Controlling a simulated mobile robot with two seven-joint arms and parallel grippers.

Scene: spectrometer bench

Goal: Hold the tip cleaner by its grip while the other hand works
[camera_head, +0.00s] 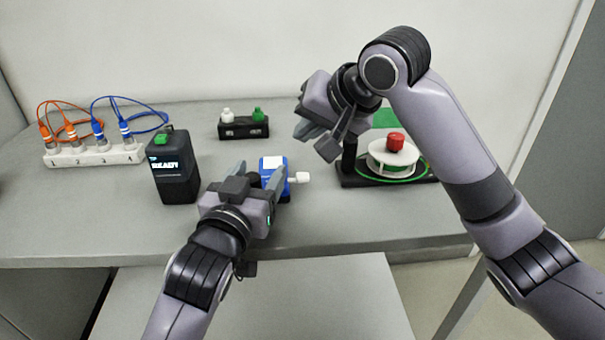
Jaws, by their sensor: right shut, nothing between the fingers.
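The tip cleaner appears to be the small blue device (269,173) with a white top and a white knob on its right side. It stands on the bench near the middle. My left gripper (259,179) is at it from the front, with its fingers apart. The right finger overlaps the blue body in the picture, and the left finger is left of it with a gap visible. The lower part of the device is partly hidden by the gripper. My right gripper (318,138) is raised at upper right, left of the spool, shut and empty.
A black box reading READY (174,178) stands left of my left gripper. A white connector strip (95,158) with orange and blue cables is at far left. A black holder (243,130) is behind. A green-wound spool with a red knob (396,141) sits right.

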